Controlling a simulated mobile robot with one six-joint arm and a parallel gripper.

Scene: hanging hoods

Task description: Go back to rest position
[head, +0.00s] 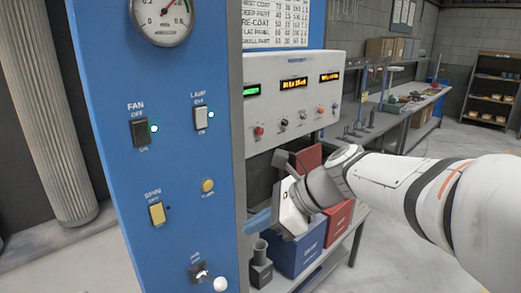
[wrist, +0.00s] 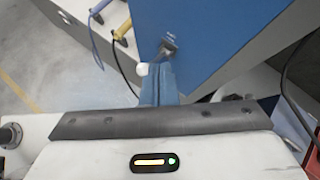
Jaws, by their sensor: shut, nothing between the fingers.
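My gripper (head: 257,222) is at the right edge of the blue control panel (head: 150,110) in the head view, at the end of my white arm. In the wrist view its blue fingers (wrist: 159,88) are together and hold nothing. They point toward a blue panel face (wrist: 215,40). A small metal switch (wrist: 168,48) and a white round knob (wrist: 142,69) show just beyond the fingertips. In the head view, a lever switch (head: 200,272) and a white knob (head: 220,284) are low on the panel. Whether the fingers touch anything there is unclear.
A grey display box (head: 293,100) with knobs stands behind the panel. Blue (head: 298,248) and red (head: 338,219) bins sit under my forearm. A long workbench (head: 400,112) runs back on the right. A column (head: 50,120) stands left. In the wrist view, cables hang at upper left.

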